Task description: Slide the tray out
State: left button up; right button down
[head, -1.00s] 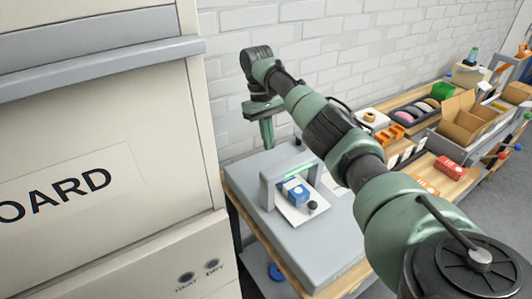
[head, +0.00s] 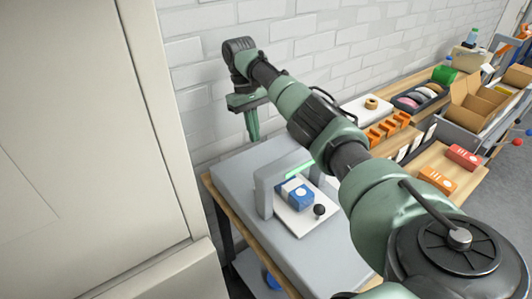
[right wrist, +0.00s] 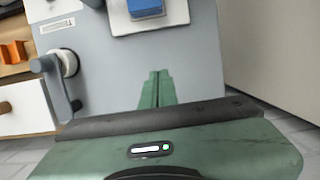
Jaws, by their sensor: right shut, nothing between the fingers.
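The tray (head: 293,222) is a white plate with a black ball knob (head: 319,210) at its front. It lies under a grey arch (head: 264,196) with a green light strip, on a grey machine top. A blue and white box (head: 300,195) sits on the tray. My right gripper (head: 254,138) points down behind and left of the arch, apart from the tray. Its green fingers are together and empty. In the right wrist view the shut fingers (right wrist: 156,88) are over grey surface, with the tray (right wrist: 175,17) at the top edge. My left gripper is not in view.
A tall cream cabinet (head: 90,130) stands close on the left. A white brick wall (head: 200,75) is behind. At right, a wooden bench holds orange boxes (head: 438,179), a tape roll (head: 371,103) and an open carton (head: 480,100). My right arm crosses the space right of the tray.

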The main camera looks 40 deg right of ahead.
jog(key=shift+s+r, duration=0.15)
jog(key=p+x, duration=0.1)
jog(key=x, duration=0.2)
jog(key=p+x, duration=0.1)
jog(key=x, duration=0.2)
jog(key=p+x, duration=0.1)
jog(key=x, duration=0.3)
jog(key=shift+s+r, duration=0.1)
jog(key=shift+s, duration=0.2)
jog(key=shift+s+a+p, duration=0.15)
jog(key=shift+s+p, duration=0.65)
jog(key=shift+s, duration=0.4)
jog(key=shift+s+a, duration=0.1)
jog(key=shift+s, duration=0.35)
jog(key=shift+s+p, duration=0.1)
jog(key=shift+p, duration=0.2)
